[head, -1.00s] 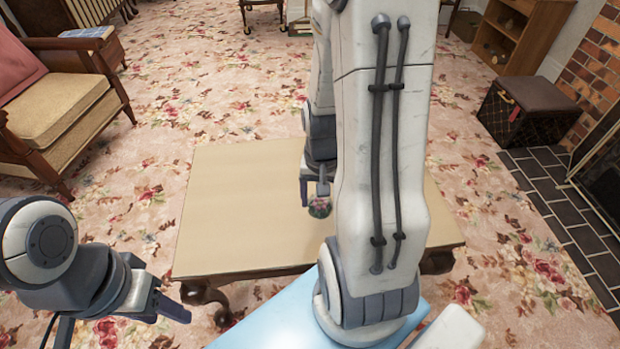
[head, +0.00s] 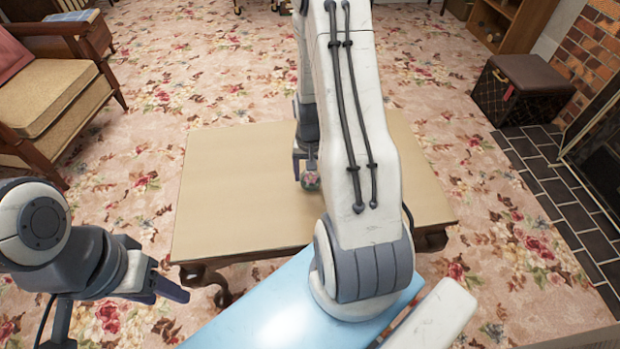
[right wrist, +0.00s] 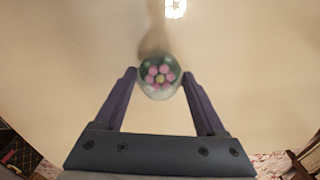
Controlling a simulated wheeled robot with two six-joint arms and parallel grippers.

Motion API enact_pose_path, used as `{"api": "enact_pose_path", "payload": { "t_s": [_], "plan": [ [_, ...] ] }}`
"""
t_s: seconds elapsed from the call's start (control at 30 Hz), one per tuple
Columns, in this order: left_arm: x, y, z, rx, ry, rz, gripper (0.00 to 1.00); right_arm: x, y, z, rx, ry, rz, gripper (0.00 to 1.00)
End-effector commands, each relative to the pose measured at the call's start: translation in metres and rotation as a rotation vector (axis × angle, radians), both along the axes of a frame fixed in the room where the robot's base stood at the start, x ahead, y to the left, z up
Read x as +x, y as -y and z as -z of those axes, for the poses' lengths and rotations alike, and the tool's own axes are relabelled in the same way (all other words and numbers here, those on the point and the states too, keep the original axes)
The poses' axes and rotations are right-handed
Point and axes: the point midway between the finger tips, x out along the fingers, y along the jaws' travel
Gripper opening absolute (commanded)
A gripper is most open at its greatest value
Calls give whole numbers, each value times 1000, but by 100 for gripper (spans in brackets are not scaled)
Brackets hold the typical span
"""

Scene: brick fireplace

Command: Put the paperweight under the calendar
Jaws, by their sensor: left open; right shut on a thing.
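The paperweight (right wrist: 160,76) is a clear glass dome with pink flowers inside. In the right wrist view it sits between the fingertips of my right gripper (right wrist: 159,84), which is shut on it over the tan table. In the head view the paperweight (head: 311,180) shows just below the right gripper (head: 306,172), partly covered by my right arm. I cannot tell whether it touches the table top. My left gripper (head: 172,290) is open and empty at the lower left, short of the table. I see no calendar in these frames.
The tan wooden table (head: 225,190) is bare on its left part; my right arm hides some of its right part. An armchair (head: 50,95) stands at the left. A dark ottoman (head: 525,90) and brick fireplace (head: 600,45) are at the right. Flowered carpet surrounds the table.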

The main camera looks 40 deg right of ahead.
Motion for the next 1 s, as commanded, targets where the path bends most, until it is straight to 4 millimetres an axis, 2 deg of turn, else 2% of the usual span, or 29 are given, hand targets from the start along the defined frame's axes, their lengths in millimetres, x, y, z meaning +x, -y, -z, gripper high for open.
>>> {"api": "enact_pose_path", "payload": {
  "t_s": [0.03, 0.07, 0.43, 0.47, 0.5, 0.53, 0.83, 1.0],
  "plan": [
    [0, 0, 6, 0, 0, 0, 50, 0, 0, 10, 0, 0, 0, 0],
    [0, 0, 6, 0, 0, 0, 50, 0, 0, 12, -1, 1, 0, 0],
    [0, 0, 6, 0, 0, 0, 50, 0, 0, 14, -1, 1, 0, 0],
    [0, 0, 6, 0, 0, 0, 50, 0, 0, 15, -1, 1, 0, 76],
    [0, 0, 6, 0, 0, 0, 50, 0, 0, 14, -1, 1, 0, 92],
    [0, 0, 6, 0, 0, 0, 50, 0, 0, 14, -1, 1, 0, 100],
    [0, 0, 4, 0, 0, 0, 50, 0, 0, 10, -1, 2, 0, 100],
    [0, 0, -7, 0, 0, 0, 50, 1, 0, -15, -3, 4, 0, 100]
  ]
}}
